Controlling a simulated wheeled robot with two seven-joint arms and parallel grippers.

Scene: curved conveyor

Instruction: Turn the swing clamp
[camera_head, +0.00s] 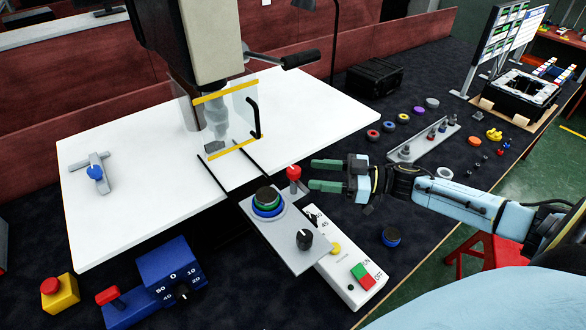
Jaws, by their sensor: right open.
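A red-topped post (293,173) stands at the upper right of a grey fixture plate (290,240); it may be the swing clamp, but I cannot tell for sure. A grey bracket with a blue knob (95,172) lies on the left of the white table, and could also be a clamp. My right gripper (313,174) is open and empty, with green fingers pointing left, one above the other in the picture. Its fingertips are just right of the red top, seemingly apart from it. My left gripper is not in view.
The plate carries stacked rings (267,203) and a black knob (304,238). A drill-press-like machine (190,40) stands over the white table (120,220). A control box (350,275), a blue dial box (170,272) and a red button (50,287) are at the front. Small parts lie right.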

